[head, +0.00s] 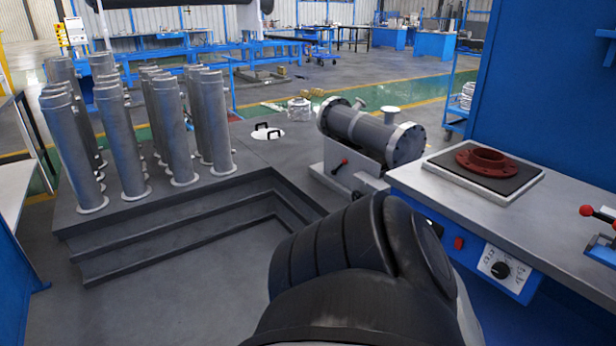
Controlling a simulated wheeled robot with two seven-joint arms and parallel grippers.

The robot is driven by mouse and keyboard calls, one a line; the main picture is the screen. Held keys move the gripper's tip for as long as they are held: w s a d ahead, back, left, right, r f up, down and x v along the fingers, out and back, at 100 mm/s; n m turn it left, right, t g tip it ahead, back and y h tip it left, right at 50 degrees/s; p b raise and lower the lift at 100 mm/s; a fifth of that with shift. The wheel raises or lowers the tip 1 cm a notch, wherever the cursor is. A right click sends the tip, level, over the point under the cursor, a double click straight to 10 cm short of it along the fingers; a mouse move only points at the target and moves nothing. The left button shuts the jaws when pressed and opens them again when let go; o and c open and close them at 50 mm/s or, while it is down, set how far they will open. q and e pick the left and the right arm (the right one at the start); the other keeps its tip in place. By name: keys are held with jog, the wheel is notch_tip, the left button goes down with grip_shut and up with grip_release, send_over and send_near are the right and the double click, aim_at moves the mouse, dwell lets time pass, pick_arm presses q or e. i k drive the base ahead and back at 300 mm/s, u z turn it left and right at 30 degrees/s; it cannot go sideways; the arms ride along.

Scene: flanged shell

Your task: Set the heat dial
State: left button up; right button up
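The heat dial (501,270) is a black round knob on a white plate with markings, on the front of the grey-topped bench at right. The markings are too small to read, so its setting is unclear. A red switch (459,243) sits left of it. On the bench top, a dark square plate (448,164) bears a red flange ring (487,160). A dark link of my arm fills the bottom middle, left of the dial. Neither gripper shows in this view.
A grey flanged shell (352,125) lies on a stand behind the bench's left end. Several upright grey cylinders stand on a stepped platform (150,232) at left. A red-knobbed lever (588,210) is at the right edge. A blue panel (545,90) rises behind the bench.

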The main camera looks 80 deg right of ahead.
aim_at(499, 271)
jog(key=z, duration=4.5)
